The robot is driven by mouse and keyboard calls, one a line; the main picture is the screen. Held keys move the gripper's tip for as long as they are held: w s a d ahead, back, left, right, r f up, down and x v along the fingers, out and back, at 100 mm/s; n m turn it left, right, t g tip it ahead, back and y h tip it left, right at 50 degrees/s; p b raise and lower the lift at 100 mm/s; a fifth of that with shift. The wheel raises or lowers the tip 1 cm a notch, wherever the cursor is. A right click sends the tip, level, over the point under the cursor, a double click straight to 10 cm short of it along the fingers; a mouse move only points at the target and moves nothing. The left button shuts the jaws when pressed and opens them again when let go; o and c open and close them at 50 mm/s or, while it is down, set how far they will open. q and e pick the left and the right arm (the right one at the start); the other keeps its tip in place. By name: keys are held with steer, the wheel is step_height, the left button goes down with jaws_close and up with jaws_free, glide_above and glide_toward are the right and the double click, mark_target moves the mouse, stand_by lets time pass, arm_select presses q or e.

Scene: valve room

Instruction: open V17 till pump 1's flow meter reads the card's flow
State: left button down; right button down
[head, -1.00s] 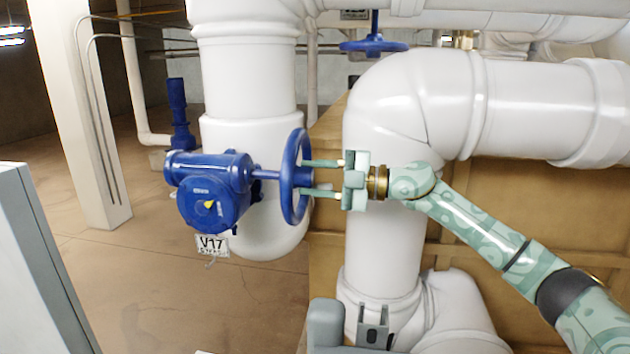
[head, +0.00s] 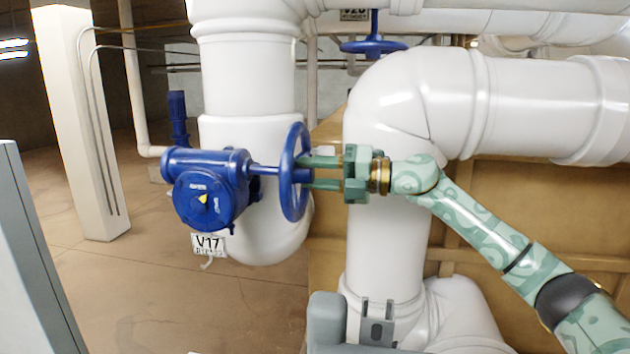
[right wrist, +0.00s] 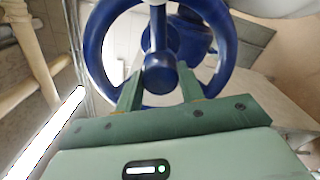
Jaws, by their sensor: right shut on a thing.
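The blue V17 handwheel (head: 295,172) stands edge-on in the head view, on a stem from a blue gearbox (head: 207,185) with a yellow pointer (head: 203,199). The V17 tag (head: 208,243) hangs below. My right gripper (head: 307,174) reaches it from the right and is shut on the wheel at its hub. In the right wrist view the two fingers (right wrist: 160,92) lie either side of the blue hub (right wrist: 160,76), inside the wheel's rim (right wrist: 95,40). My left gripper is not in view. No flow meter or card can be made out.
Large white pipes (head: 520,105) fill the middle and right, with a second blue handwheel (head: 373,46) above. A white column (head: 85,130) stands at left, and a grey panel (head: 32,260) at the near left. The floor (head: 150,290) between them is clear.

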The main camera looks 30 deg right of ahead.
steer(key=shift+f+n+b, duration=0.2)
steer(key=shift+n+b, duration=0.15)
steer(key=shift+n, duration=0.45)
steer(key=c, duration=0.9)
jaws_free()
steer(key=shift+r, duration=0.1)
steer(key=b+v, duration=0.5)
steer(key=v, duration=1.1)
steer(key=shift+s+d+b, duration=0.15)
steer(key=shift+b, duration=0.2)
